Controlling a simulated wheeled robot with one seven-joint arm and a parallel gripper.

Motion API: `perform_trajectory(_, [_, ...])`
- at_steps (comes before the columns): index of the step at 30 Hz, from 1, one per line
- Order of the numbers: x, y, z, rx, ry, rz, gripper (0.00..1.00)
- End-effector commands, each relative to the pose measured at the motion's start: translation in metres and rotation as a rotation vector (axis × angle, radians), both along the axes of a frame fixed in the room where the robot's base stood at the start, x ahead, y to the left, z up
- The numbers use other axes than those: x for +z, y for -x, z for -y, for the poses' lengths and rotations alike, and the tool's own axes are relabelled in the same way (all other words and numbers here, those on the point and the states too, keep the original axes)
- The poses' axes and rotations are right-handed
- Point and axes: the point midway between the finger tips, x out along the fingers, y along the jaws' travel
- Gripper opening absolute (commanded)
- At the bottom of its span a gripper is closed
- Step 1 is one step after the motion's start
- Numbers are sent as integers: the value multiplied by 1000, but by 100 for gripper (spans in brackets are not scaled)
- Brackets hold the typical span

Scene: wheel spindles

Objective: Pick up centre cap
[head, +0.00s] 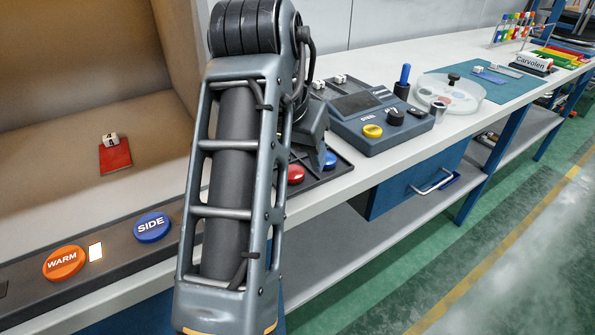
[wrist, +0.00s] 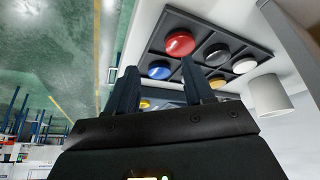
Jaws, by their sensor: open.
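I cannot tell which is the centre cap. In the head view the red cap (head: 295,174) and blue cap (head: 329,160) show beside my arm, which hides the rest of the tray.
A white cylinder (wrist: 269,95) stands beside the tray. Along the bench are a grey console (head: 378,122) with a yellow button, a clear round dish (head: 450,93) and a teal mat (head: 508,86). WARM (head: 64,263) and SIDE (head: 152,227) buttons sit at the left.

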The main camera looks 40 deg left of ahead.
Motion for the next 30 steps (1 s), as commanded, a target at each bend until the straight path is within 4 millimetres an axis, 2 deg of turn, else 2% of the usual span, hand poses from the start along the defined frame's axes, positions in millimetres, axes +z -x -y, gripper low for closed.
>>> perform_trajectory(1, [7,7,-10,5,-7,-19,52])
perform_trajectory(3, [13,14,-17,7,-10,-38,52])
perform_trajectory(6, [13,17,-21,9,-10,-53,52])
perform_trajectory(14, [-10,8,-23,9,-10,-54,52])
perform_trajectory(24, [-50,-8,-27,9,-10,-52,52])
perform_trajectory(30, [-55,-10,-28,10,-11,-50,52])
